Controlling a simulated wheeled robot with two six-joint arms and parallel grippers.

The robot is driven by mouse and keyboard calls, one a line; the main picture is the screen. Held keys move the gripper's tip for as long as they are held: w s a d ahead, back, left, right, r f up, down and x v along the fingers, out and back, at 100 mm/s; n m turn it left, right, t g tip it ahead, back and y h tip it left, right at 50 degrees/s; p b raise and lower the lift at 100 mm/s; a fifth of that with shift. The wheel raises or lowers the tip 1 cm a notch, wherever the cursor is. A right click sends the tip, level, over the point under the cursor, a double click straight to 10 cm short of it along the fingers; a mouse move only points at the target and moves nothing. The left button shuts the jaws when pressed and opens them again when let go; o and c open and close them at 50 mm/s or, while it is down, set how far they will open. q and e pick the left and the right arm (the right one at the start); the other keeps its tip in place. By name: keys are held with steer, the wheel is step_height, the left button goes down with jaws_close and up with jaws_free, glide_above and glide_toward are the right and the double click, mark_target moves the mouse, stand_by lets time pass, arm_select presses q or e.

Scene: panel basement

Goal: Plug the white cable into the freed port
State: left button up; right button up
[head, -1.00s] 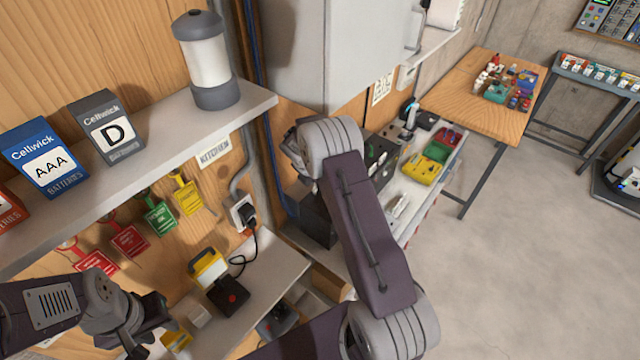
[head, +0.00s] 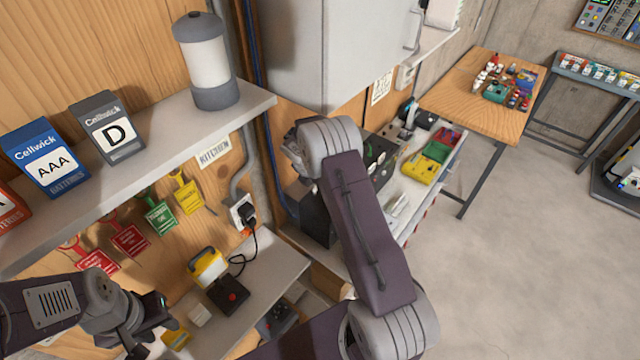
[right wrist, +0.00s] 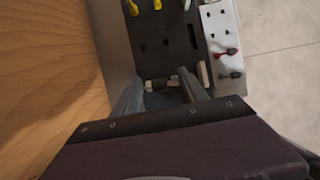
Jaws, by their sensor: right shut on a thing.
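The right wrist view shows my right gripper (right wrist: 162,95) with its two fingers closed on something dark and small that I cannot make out. Beyond the fingers is a dark panel (right wrist: 160,30) with several slots and yellow plugs in its far edge. A small whitish piece (right wrist: 203,73) shows just right of the right finger; I cannot tell if it is the white cable's plug. No free cable run is clear.
In the head view, a wall outlet (head: 243,212) holds a black plug. A shelf (head: 180,125) carries battery boxes and a lantern (head: 208,62). The floor (head: 500,270) at right is clear.

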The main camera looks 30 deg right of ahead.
steer(key=shift+w+f, duration=0.1)
steer(key=shift+f, duration=0.85)
stand_by(2.2)
steer(key=o, duration=1.8)
step_height(320, 180, up, 3)
steer(key=shift+f+p, duration=0.15)
steer(key=shift+p, duration=0.9)
steer(key=shift+r, duration=2.45)
steer(key=shift+f, duration=0.1)
